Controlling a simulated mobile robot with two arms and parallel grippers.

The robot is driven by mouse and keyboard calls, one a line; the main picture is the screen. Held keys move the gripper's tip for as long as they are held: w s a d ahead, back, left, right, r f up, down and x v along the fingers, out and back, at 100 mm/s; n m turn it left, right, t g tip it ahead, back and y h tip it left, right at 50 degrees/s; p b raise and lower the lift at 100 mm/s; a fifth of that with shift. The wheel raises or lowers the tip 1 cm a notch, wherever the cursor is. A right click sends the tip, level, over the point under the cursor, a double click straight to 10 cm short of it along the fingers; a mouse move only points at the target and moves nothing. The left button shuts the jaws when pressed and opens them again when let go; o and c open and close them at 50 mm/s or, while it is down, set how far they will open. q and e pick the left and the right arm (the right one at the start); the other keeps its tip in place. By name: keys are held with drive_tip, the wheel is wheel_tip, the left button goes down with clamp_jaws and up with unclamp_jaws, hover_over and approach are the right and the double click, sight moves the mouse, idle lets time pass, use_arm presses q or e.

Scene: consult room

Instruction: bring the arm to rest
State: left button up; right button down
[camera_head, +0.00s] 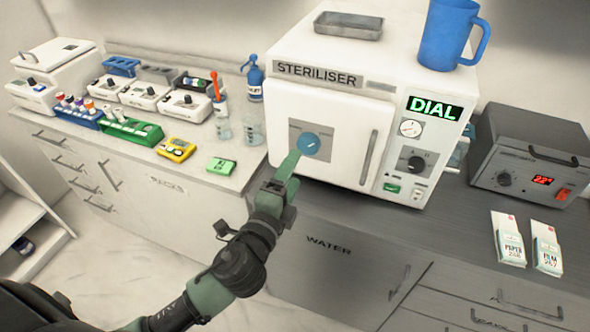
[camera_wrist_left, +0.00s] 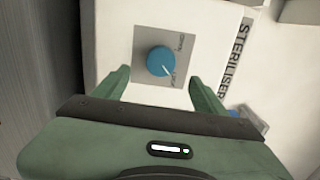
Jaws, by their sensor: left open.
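My left gripper (camera_head: 289,166) is in front of the white steriliser (camera_head: 270,105), by the blue dial (camera_head: 308,144) on its door. In the left wrist view, the two green fingers (camera_wrist_left: 158,92) are spread apart with nothing between them. The blue dial (camera_wrist_left: 161,61) shows just beyond the fingertips, on a grey plate, with a white pointer mark aimed toward the lower right. The fingers look apart from the dial, though the exact gap cannot be told. My right gripper is not in view.
A metal tray (camera_head: 348,25) and a blue mug (camera_head: 449,35) stand on the steriliser. A grey unit with a red display (camera_head: 532,155) and two packets (camera_head: 508,239) are at right. Racks, small devices and bottles fill the left counter. The dark counter front (camera_head: 390,235) is mostly clear.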

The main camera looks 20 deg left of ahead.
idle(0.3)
use_arm(q)
drive_tip(key=s+a+f+n+g+y, duration=0.3)
drive_tip(key=s+a+f+n+g, duration=0.3)
drive_tip(key=s+f+n+g, duration=0.4)
drive_tip(key=s+d+f+n+g+h, duration=0.1)
drive_tip(key=s+f+n+g, duration=0.2)
drive_tip(key=s, duration=0.4)
drive_tip(key=s+d+f+n+g+h, duration=0.2)
drive_tip(key=s+f+n, duration=0.2)
drive_tip(key=s+f, duration=0.3)
wheel_tip(320, 180, down, 25)
drive_tip(key=s+b, duration=0.2)
drive_tip(key=s+a+f+g, duration=0.2)
drive_tip(key=s+a+f, duration=0.1)
drive_tip(key=s+f, duration=1.4)
drive_tip(key=shift+f+m+y+b, duration=0.3)
drive_tip(key=shift+f+m+b, duration=0.1)
drive_tip(key=shift+f, duration=0.25)
drive_tip(key=shift+a, duration=0.1)
